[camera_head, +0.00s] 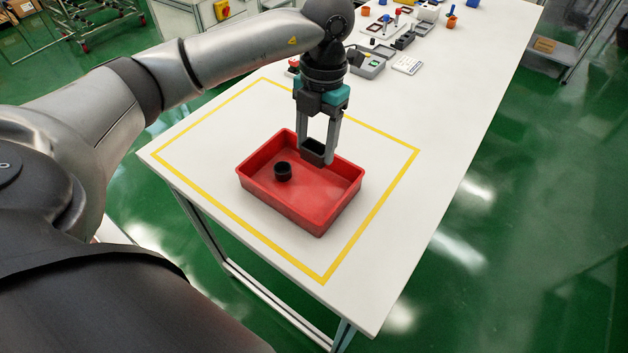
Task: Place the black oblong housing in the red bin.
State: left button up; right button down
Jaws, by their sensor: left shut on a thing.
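The red bin (334,214) is a shallow tray on the white table, inside a yellow taped outline. A black round part (283,172) lies in the bin at its left side. My left gripper (318,155) points down over the bin's back right part. It is shut on a black oblong housing (312,150), which hangs between the fingertips at about the height of the back rim; whether it touches the bin I cannot tell. My right gripper is out of view.
The white table (390,250) is bare around the bin within the yellow outline (372,223). Grey devices (370,66), a white keypad (407,65) and several small orange and blue parts stand at the table's far end. The table's right edge borders the green floor (500,230).

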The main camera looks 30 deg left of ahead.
pick_arm(q)
notch_tip(320, 180, down, 12)
jog(key=shift+r+b, duration=0.2)
jog(key=shift+b, duration=0.45)
jog(key=o, duration=1.3)
jog(key=shift+f, duration=0.1)
jog(key=r, duration=0.4)
jog(key=w+r, duration=0.1)
jog(key=r, duration=0.3)
jog(key=r+p, duration=0.1)
jog(key=r, duration=0.3)
jog(key=shift+w+r, duration=0.15)
jog(key=shift+w, duration=0.1)
